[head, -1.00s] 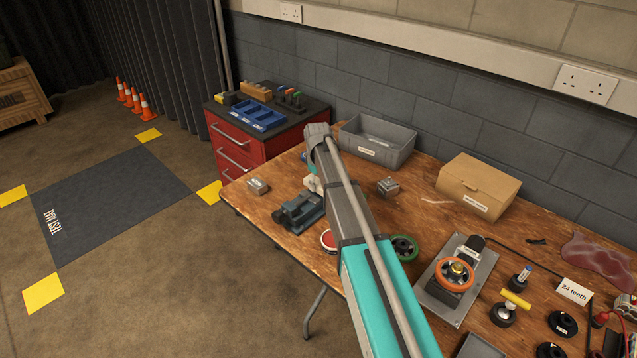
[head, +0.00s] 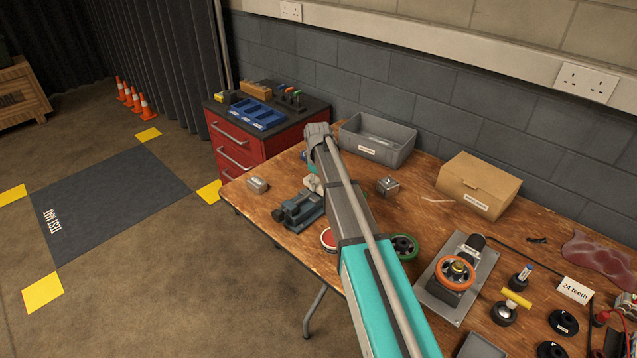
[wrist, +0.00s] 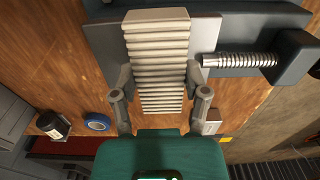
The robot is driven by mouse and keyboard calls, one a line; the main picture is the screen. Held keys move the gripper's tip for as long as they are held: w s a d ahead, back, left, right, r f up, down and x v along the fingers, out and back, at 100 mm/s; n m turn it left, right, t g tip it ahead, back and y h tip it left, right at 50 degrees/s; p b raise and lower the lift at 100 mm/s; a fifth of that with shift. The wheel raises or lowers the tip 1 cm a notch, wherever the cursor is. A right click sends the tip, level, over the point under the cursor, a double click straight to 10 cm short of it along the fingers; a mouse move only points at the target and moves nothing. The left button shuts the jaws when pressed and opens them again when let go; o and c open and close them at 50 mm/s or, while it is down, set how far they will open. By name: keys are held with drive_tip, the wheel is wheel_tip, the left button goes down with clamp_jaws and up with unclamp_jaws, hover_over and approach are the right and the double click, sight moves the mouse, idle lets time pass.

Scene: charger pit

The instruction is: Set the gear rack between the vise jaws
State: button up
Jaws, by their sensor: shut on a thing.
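The gear rack (wrist: 159,85), a pale grey toothed bar, stands out in the wrist view between the two fingers of my gripper (wrist: 160,76), which is shut on it. The vise (wrist: 224,32) lies beyond it, with a threaded screw (wrist: 240,60) and a dark end block at the right. The rack's far end overlaps the vise in this view; I cannot tell whether it touches it or is between the jaws. In the head view the blue-grey vise (head: 301,210) sits near the bench's left front edge.
The wooden bench (head: 400,215) carries a grey bin (head: 378,138), a cardboard box (head: 478,185), small metal blocks (head: 387,186) and a green-rimmed wheel (head: 404,246). A red drawer cabinet (head: 240,155) stands behind its left end. A blue tape roll (wrist: 97,122) shows in the wrist view.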

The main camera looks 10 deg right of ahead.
drive_tip(key=shift+f+b, duration=0.6)
drive_tip(key=o, duration=1.3)
